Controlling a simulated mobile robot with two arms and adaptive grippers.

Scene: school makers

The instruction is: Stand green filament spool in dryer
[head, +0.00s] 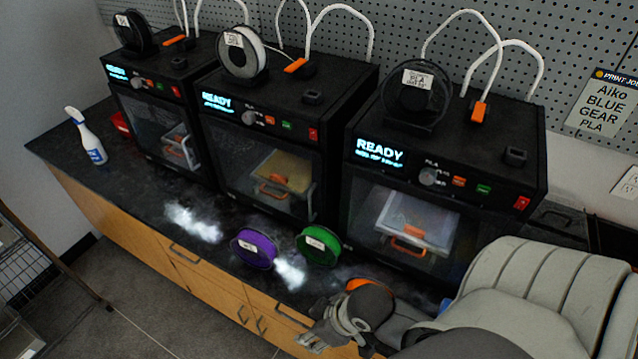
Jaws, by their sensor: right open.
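The green filament spool (318,246) stands on its rim on the dark counter, in front of the gap between the middle and right printers. Its labelled face is toward me. My right gripper (328,328) is at the counter's front edge, nearer to me than the green spool and apart from it. It is open, and no object shows between its fingers. My left gripper is not in view. I cannot make out a dryer for certain; my right arm covers much of the counter at the lower right.
A purple spool (254,248) stands just left of the green one. Three black printers (262,150) line the back of the counter (225,262), with spools on top. A spray bottle (86,136) stands at the far left. Bright glare lies on the counter beside the purple spool.

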